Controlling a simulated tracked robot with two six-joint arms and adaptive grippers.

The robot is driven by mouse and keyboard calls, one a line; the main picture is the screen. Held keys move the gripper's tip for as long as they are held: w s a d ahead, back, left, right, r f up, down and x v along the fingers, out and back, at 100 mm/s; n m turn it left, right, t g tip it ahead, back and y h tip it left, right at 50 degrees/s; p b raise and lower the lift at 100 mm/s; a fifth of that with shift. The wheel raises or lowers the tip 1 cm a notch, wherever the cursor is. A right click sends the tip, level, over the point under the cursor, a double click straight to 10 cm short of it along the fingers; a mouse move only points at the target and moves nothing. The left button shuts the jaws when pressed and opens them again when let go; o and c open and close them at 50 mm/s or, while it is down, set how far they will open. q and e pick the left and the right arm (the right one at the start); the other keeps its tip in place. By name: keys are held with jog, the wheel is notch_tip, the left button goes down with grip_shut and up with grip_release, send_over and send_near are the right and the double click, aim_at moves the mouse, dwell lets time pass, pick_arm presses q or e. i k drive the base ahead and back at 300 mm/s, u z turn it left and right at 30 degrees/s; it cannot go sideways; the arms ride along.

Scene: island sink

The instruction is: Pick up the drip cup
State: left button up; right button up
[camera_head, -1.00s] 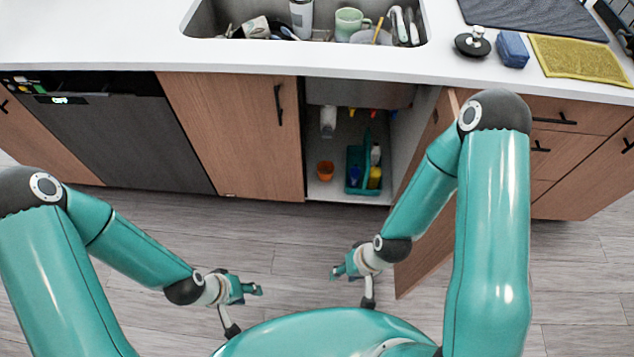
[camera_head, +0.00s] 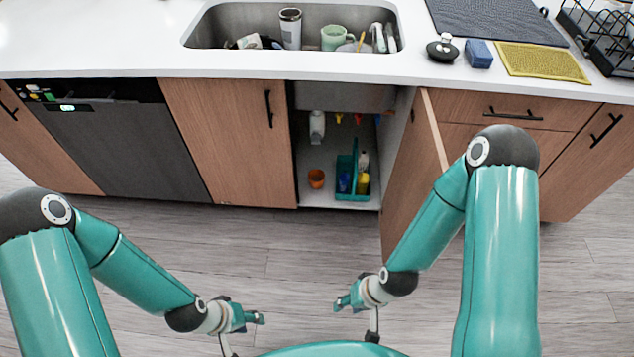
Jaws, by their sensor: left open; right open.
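My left gripper (camera_head: 258,317) is open and empty over the floor in front of the cabinets. My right gripper (camera_head: 340,303) is open and empty, also in front of the cabinet and below the cup in the picture. Both grippers are well apart from the cup.
The open cabinet door (camera_head: 408,180) swings out on the right, close to my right arm. The caddy holds several bottles. The sink (camera_head: 230,28) holds dishes. The grey floor ahead is clear.

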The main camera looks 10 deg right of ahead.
aim_at(316, 176)
jog(key=z, duration=0.05)
jog(key=i, duration=0.9)
jog(key=u, duration=0.05)
